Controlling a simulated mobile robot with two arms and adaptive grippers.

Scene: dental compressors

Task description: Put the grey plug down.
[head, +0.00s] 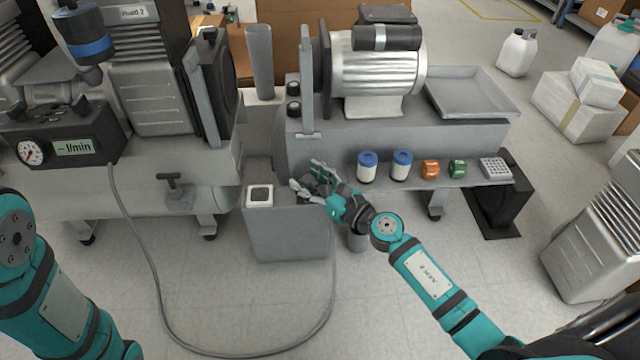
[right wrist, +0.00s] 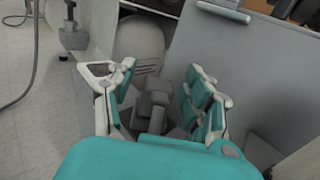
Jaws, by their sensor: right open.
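The grey plug (right wrist: 153,105) shows in the right wrist view between the spread fingers of my right gripper (right wrist: 160,78), with a gap on each side. In the head view my right gripper (head: 309,178) is low over the right side of the top of a grey stand (head: 285,236), and its fingers mostly hide the plug. A grey hose (head: 331,262) runs from there down to the floor and round to the gauge unit at left. I cannot tell exactly what the plug rests on. My left arm shows at the left edge; its gripper is out of view.
A white socket box (head: 260,196) sits on the stand's left. Blue-capped filters (head: 367,167), an orange part (head: 430,169) and a green part (head: 457,168) stand on the shelf behind. A compressor motor (head: 377,80) is above. The floor in front is clear except for the hose.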

